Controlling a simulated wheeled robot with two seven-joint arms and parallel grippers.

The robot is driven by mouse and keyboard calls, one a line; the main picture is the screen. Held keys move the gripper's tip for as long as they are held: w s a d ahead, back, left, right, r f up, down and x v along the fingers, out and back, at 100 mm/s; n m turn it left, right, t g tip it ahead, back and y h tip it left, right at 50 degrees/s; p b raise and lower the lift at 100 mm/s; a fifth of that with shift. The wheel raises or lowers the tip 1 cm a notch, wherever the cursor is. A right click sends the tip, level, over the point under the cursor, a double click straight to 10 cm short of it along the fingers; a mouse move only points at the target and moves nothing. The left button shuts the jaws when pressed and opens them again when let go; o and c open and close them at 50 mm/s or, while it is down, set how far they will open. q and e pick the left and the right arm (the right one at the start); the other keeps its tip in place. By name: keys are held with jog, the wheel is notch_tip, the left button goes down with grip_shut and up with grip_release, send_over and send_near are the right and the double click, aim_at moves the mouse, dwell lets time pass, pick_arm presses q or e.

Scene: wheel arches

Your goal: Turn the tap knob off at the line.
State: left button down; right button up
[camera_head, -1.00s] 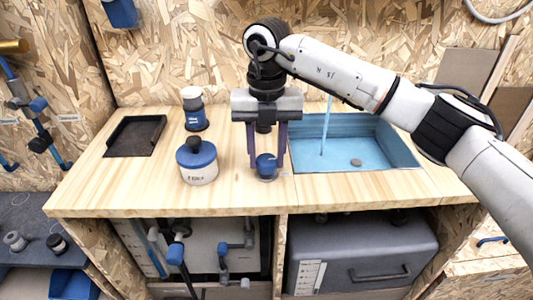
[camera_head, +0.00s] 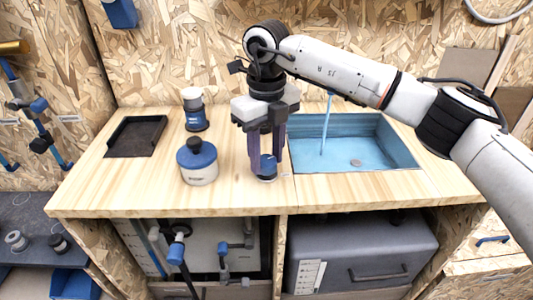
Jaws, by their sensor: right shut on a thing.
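The blue tap knob (camera_head: 267,167) stands on the wooden counter just left of the sink. My right gripper (camera_head: 267,158) reaches down over it, its purple-grey fingers shut on the knob and partly hiding it. The gripper is turned at an angle to the counter's front edge. A thin blue stream of water (camera_head: 325,122) runs into the blue sink (camera_head: 400,150). The line for the knob cannot be made out. My left gripper is not in view.
A white pot with a blue lid (camera_head: 198,165) stands close to the left of the knob. Behind it are a blue and white jar (camera_head: 194,112) and a dark tray (camera_head: 136,138). The counter front (camera_head: 250,200) is clear. A grey box (camera_head: 360,255) sits below.

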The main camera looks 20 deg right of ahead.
aim_at(267, 160)
jog(key=n, duration=0.5)
jog(key=shift+n, duration=0.3)
jog(key=n, duration=0.5)
jog(key=shift+n, duration=0.3)
jog(key=o, duration=1)
jog(key=shift+o, duration=0.2)
jog(key=shift+r, duration=0.1)
notch_tip(267, 160, up, 10)
jog(key=shift+s, duration=0.1)
